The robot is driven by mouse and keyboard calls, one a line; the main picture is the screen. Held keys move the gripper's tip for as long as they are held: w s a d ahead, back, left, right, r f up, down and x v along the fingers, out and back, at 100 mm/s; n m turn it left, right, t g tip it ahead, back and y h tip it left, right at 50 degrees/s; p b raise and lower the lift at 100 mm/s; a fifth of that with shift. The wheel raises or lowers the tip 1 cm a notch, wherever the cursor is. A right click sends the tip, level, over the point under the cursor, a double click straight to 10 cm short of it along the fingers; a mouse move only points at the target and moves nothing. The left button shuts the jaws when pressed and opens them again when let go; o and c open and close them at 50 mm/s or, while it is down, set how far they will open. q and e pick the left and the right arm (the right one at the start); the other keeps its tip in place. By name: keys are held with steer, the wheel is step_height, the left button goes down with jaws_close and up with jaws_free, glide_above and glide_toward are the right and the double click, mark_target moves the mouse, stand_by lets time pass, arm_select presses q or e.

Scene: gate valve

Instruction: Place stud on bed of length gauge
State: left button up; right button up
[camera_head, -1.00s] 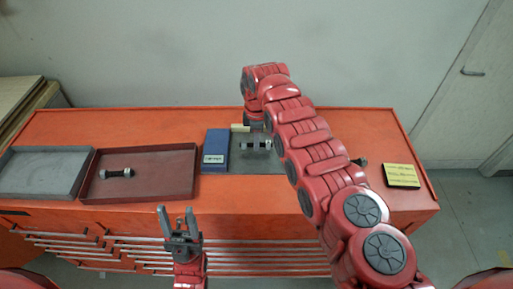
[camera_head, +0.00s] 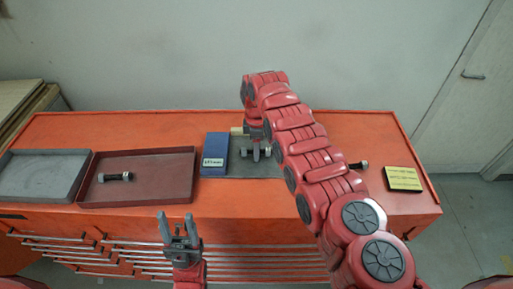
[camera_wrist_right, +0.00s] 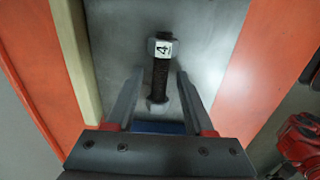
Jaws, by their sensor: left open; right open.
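The length gauge has a grey bed (camera_head: 238,170), a blue block (camera_head: 214,153) with a white label at its left, and a beige strip (camera_head: 237,131) along the back. A dark stud with grey nuts (camera_wrist_right: 160,75) lies on the grey bed (camera_wrist_right: 205,45); one nut carries a white tag that seems to read 4. My right gripper (camera_wrist_right: 158,80) is open, with one finger on each side of this stud and visible gaps. In the head view the right gripper (camera_head: 256,150) is low over the bed and partly hides the stud. My left gripper (camera_head: 178,222) is open and empty in front of the cabinet.
A red tray (camera_head: 150,190) holds another dark stud (camera_head: 115,177). An empty-looking grey tray (camera_head: 40,178) stands at far left. Another stud (camera_head: 358,165) lies right of my right arm, near a yellow note (camera_head: 403,179). The right arm hides some cabinet top.

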steer(key=shift+r, duration=0.25)
steer(key=shift+w+r, duration=0.1)
steer(key=shift+r, duration=0.15)
step_height(320, 180, up, 11)
steer(key=b, duration=0.1)
steer(key=shift+r, duration=0.1)
